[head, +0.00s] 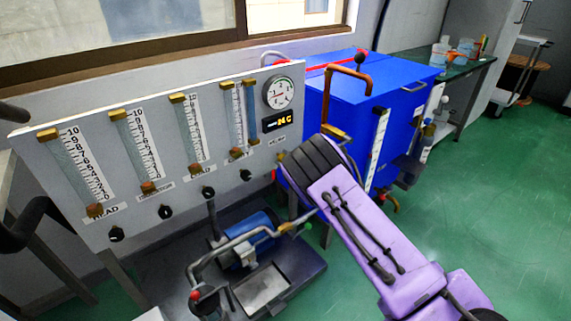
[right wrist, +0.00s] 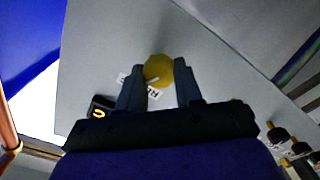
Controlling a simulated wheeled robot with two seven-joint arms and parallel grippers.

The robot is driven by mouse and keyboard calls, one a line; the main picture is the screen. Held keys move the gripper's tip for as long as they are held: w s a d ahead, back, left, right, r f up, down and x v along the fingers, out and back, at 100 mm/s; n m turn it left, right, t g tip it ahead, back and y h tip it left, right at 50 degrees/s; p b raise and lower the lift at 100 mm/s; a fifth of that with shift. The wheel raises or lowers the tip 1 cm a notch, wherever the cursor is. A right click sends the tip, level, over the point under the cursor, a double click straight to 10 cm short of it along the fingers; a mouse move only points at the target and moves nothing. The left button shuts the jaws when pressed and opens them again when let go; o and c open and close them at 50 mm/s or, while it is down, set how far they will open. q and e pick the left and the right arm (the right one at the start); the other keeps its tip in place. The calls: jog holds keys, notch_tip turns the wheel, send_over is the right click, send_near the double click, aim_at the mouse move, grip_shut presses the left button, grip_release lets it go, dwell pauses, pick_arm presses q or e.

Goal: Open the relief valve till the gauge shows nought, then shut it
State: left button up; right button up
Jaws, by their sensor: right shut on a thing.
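My right gripper (right wrist: 160,78) has its two dark fingers on either side of the round yellow relief valve knob (right wrist: 158,69) and is shut on it. A partly hidden white label sits by the knob on the grey panel. In the head view my purple right arm reaches the panel's lower right side and its black wrist hides the fingertips and most of the knob. The round gauge (head: 280,92) is at the panel's upper right, with a red needle on a white dial. Its exact reading is too small to tell. My left gripper does not show.
The grey panel (head: 110,200) carries several flow tubes and a row of black knobs. A display (head: 277,121) under the gauge reads about 24 C. A blue cabinet (head: 345,95) with copper pipes stands just right. A blue pump (head: 250,240) with piping sits below.

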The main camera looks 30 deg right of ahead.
jog(key=shift+f+n+b, duration=0.15)
jog(key=shift+n+b, duration=0.6)
jog(key=shift+n, duration=1.25)
jog(key=o, duration=1)
jog(key=shift+o, duration=0.2)
jog(key=s, duration=1)
jog(key=shift+s+d+p, duration=0.3)
jog(key=shift+d, duration=0.05)
